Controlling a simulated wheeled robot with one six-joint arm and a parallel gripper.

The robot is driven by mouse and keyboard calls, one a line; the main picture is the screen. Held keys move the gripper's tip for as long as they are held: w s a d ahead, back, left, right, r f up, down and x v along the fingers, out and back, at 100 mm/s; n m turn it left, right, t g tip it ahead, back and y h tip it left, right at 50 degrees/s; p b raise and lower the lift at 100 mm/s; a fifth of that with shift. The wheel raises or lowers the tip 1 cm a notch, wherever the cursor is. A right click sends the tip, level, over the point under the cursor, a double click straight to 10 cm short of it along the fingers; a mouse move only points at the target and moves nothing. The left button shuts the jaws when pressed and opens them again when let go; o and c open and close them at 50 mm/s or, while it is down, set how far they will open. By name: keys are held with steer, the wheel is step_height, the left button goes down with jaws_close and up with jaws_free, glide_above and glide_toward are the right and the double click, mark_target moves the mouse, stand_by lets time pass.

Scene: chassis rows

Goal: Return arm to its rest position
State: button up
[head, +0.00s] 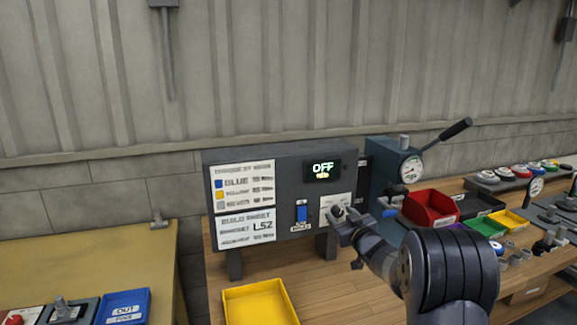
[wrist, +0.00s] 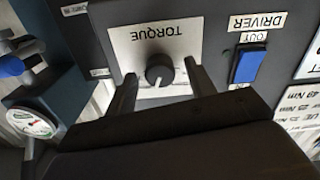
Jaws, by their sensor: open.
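My gripper (head: 345,222) is raised in front of the dark control panel (head: 285,167), near its lower right. In the wrist view my gripper (wrist: 158,88) is open, one finger on each side of the black torque knob (wrist: 159,70). The knob sits on a white plate marked TORQUE. I cannot tell whether the fingers touch it; gaps show on both sides. The display (head: 323,170) reads OFF. A blue driver switch (head: 302,214) is left of my gripper in the head view; the switch also shows in the wrist view (wrist: 249,66).
A gauge press with a lever (head: 397,165) stands right of the panel, close to my arm. A red bin (head: 430,208) and several coloured bins lie right. A yellow tray (head: 259,302) is on the bench below. A blue bin (head: 123,307) is at left. The wall is behind.

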steer(key=m+p, duration=0.1)
steer(key=p, duration=0.1)
steer(key=m+p, duration=0.2)
steer(key=shift+r+m, duration=0.25)
steer(key=shift+m, duration=0.05)
steer(key=b+v, duration=0.2)
steer(key=v, duration=0.8)
steer(key=shift+s+f, duration=0.2)
steer(key=shift+s, duration=0.1)
steer(key=shift+r, duration=0.1)
